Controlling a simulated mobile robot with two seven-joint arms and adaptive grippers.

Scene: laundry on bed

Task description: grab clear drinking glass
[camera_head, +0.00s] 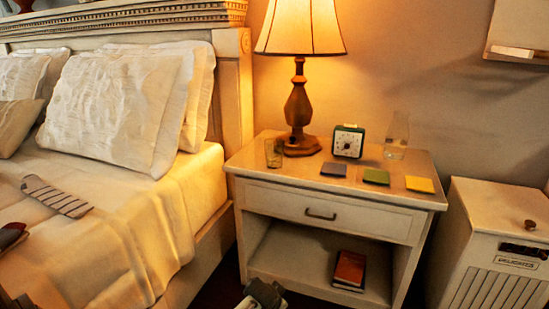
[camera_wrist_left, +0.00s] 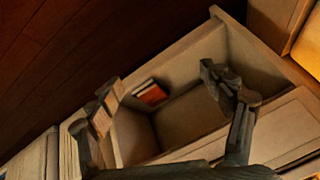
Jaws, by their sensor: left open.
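A clear drinking glass (camera_head: 274,153) stands upright on the nightstand top (camera_head: 300,177), near its left edge and left of the lamp base. My left gripper (camera_head: 262,294) is partly visible at the bottom of the head view, low in front of the nightstand, well below the glass and apart from it. In the left wrist view its two fingers (camera_wrist_left: 163,88) are spread wide with nothing between them, facing the nightstand's open shelf. The glass cannot be made out in the wrist view. My right gripper is not in view.
A lit lamp (camera_head: 299,105), a clock (camera_head: 348,141), a clear carafe (camera_head: 397,136) and three coasters (camera_head: 376,176) share the top. A red book (camera_head: 349,269) lies on the lower shelf. The bed (camera_head: 110,230) is left, a white cabinet (camera_head: 497,245) right.

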